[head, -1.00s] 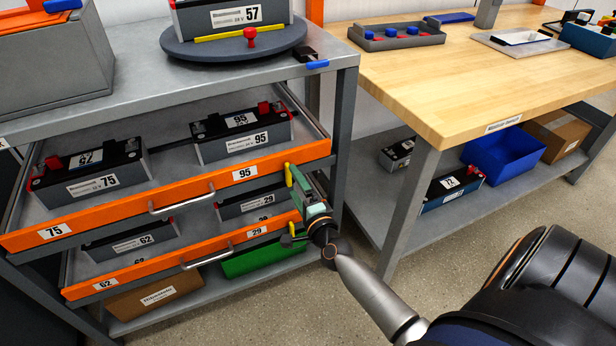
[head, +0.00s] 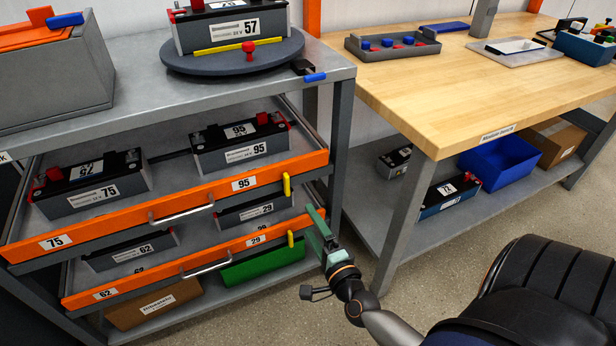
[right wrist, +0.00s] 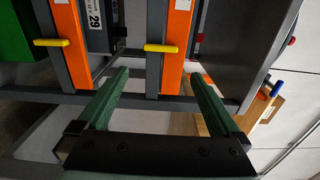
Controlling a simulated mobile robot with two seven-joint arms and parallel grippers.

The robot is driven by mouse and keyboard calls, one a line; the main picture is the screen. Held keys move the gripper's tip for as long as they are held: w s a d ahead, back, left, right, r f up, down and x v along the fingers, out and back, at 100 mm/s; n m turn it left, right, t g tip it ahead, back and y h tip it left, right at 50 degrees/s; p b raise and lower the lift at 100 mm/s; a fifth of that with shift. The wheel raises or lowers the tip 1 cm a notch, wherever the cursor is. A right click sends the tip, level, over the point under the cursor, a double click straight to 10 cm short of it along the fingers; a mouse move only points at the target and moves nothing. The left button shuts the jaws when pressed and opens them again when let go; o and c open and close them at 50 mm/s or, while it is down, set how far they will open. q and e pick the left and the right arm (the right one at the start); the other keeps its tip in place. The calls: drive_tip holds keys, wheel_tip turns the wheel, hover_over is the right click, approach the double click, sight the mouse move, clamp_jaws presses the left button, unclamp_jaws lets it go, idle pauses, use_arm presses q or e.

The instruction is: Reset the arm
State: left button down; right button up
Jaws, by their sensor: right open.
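My right gripper (head: 314,226) hangs in front of the right end of the drawer rack, beside the lower drawer's right end. Its green fingers are apart with nothing between them, as the right wrist view (right wrist: 158,78) also shows. The upper orange-fronted drawer (head: 198,194) has a yellow latch (head: 287,186) at its right end. The lower orange-fronted drawer (head: 160,277) has a yellow latch (head: 291,239) too. Both latches stand clear of the fingers. My left gripper is not in view.
Both drawers are pulled out and hold batteries, such as battery 95 (head: 240,148). A wooden-topped bench (head: 450,80) stands at right, with a blue bin (head: 500,160) on its lower shelf. Battery 57 (head: 230,28) sits on a round turntable (head: 190,62). Open floor lies in front.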

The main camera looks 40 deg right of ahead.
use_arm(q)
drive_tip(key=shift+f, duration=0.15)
